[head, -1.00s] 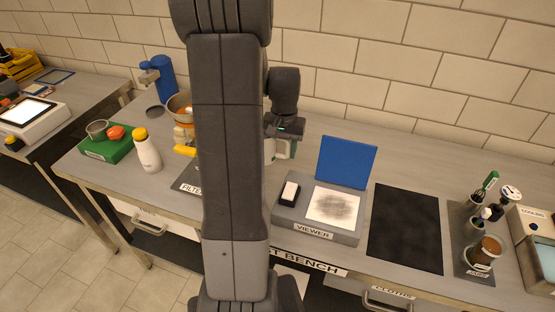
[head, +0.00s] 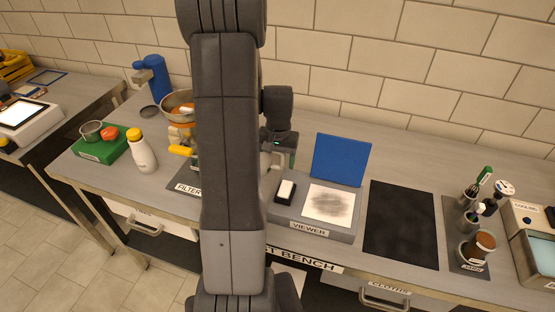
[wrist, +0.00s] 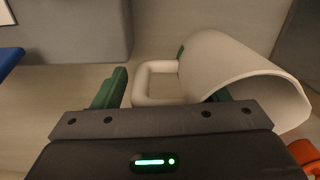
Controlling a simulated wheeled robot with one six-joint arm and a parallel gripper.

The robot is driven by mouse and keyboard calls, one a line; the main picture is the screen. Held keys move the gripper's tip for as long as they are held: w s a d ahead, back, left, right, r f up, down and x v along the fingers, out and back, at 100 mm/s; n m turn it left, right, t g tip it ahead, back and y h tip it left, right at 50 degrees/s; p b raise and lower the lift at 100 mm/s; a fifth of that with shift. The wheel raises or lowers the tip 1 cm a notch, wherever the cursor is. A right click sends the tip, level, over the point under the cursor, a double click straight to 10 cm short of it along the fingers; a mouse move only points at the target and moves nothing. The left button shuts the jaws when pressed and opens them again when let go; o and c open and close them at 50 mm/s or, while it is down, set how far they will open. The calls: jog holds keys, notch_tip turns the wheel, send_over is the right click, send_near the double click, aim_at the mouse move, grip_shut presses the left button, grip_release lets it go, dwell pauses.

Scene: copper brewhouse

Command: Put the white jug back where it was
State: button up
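The white jug (wrist: 235,68) fills the right of the wrist view, its open mouth facing the lower right and its loop handle (wrist: 143,82) pointing left. My gripper (wrist: 165,95) is open. One green finger is left of the handle with a gap; the other is partly hidden by the jug's body. The handle lies between the fingers, not gripped. In the head view my gripper (head: 284,155) is low over the bench, left of the viewer. Only a sliver of the jug shows there, the rest being behind my arm, so I cannot tell whether it stands upright.
The viewer (head: 345,228) with its raised blue lid (head: 341,160) is close on the right. A black mat (head: 400,225) lies beyond it. A white bottle with a yellow cap (head: 143,155), a green block (head: 97,152) and a blue device (head: 155,78) stand left.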

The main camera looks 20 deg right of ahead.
jog(key=shift+r, duration=0.1)
notch_tip(320, 180, up, 12)
jog(key=shift+s+r, duration=0.1)
dwell(0.5)
dwell(1.4)
